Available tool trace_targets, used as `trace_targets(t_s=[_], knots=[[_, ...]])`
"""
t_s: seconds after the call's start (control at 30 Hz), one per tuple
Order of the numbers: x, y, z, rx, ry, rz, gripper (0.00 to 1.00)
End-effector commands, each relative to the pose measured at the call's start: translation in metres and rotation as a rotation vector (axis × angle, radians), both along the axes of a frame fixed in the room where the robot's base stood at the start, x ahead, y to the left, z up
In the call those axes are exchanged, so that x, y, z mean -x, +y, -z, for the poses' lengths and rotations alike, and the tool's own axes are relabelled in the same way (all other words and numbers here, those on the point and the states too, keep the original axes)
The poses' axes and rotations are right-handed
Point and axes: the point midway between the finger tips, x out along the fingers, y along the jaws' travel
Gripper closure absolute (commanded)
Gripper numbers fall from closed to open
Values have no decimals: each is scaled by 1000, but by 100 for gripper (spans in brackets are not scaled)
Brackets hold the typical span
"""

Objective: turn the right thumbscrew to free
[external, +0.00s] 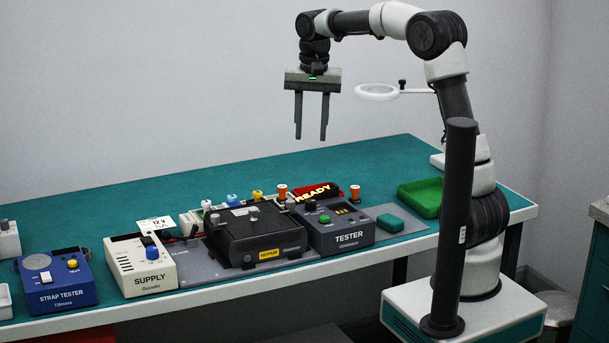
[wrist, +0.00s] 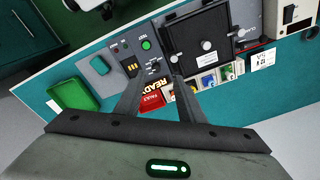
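A black box unit (external: 262,241) stands on a grey plate between the supply and the tester. Small silver round knobs sit on and beside it. One (wrist: 173,58) is at the tester side in the wrist view, and another (wrist: 242,31) is at the opposite side. Their turned state is too small to tell. My gripper (external: 311,137) hangs high above the bench behind the tester, pointing down, fingers apart and empty. In the wrist view its fingers (wrist: 157,80) reach over the tester area, apart from every knob.
The tester (external: 347,232) stands right of the unit, with a READY sign (external: 317,192) behind it. The supply (external: 141,270) and blue strap tester (external: 57,282) are at left. A green tray (external: 420,197) and a white ring on an arm (external: 377,92) are at right.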

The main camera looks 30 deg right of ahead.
Motion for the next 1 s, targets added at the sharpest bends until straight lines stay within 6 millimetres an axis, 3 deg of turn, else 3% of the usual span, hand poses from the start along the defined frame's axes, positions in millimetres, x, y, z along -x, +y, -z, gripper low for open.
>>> trace_targets(t_s=[0.03,0.2,0.47,1.0], knots=[[-14,11,-7,-3,29,30,65],[-38,31,1,-4,79,112,65],[-42,35,23,-3,93,135,65],[-41,34,136,-4,94,133,65]])
